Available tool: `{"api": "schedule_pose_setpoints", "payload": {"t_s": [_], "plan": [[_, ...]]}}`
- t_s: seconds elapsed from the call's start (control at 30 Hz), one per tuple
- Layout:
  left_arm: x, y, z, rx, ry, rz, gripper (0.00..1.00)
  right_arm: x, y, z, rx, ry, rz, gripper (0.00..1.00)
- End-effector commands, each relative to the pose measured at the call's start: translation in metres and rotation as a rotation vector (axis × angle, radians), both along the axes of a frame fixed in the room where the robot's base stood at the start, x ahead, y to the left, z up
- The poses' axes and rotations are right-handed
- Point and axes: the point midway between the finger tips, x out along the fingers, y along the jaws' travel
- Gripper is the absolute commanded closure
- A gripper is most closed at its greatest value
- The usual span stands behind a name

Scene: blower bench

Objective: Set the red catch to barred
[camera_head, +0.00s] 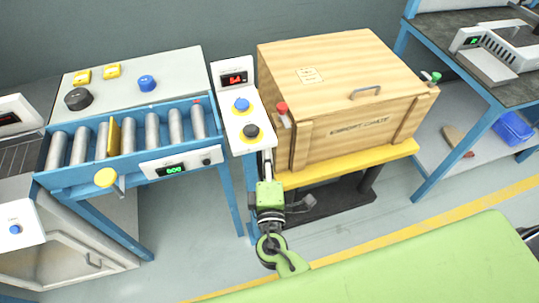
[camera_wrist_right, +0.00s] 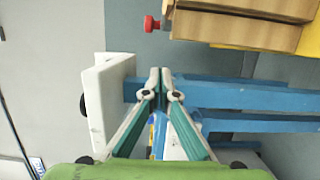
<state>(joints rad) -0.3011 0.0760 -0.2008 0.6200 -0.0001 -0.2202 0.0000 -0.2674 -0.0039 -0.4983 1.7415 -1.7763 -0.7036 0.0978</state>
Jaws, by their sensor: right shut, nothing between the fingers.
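The red catch (camera_head: 283,112) is on the left front corner of the wooden crate (camera_head: 345,105). Its red knob is at the top and its metal stem runs down from it. In the right wrist view the red catch (camera_wrist_right: 153,24) shows at the top, beside the crate's wooden slats (camera_wrist_right: 240,28). My right gripper (camera_head: 267,158) is below and left of the catch, apart from it, in front of the white control panel. In the right wrist view its fingertips (camera_wrist_right: 160,75) are together with nothing between them. My left gripper is not in view.
A white panel (camera_head: 237,140) with blue and black knobs stands close left of the crate. A roller conveyor (camera_head: 130,137) is farther left. The crate rests on a yellow-edged stand (camera_head: 350,165). A green catch (camera_head: 436,77) is on the crate's right side. A dark-topped bench (camera_head: 450,70) stands right.

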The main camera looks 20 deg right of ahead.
Motion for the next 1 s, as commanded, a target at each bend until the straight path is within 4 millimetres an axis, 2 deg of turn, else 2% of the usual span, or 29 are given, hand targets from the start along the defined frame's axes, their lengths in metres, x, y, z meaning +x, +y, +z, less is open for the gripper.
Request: {"api": "schedule_pose_setpoints", "payload": {"t_s": [0.1, 0.27, 0.4, 0.53, 1.0], "plan": [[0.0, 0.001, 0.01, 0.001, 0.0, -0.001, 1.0, 0.028, -0.006, 0.005, -0.001, -0.003, -0.001, 1.0], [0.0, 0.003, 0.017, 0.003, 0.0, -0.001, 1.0, 0.06, -0.013, 0.004, 0.0, -0.002, -0.001, 1.0], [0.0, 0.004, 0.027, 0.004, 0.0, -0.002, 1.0, 0.058, -0.036, 0.003, -0.003, 0.002, 0.0, 1.0], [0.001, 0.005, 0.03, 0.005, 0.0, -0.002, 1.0, 0.059, -0.047, 0.002, -0.002, 0.0, -0.001, 1.0], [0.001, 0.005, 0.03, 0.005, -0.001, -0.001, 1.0, 0.058, -0.052, 0.0, 0.0, 0.0, 0.001, 1.0]]}}
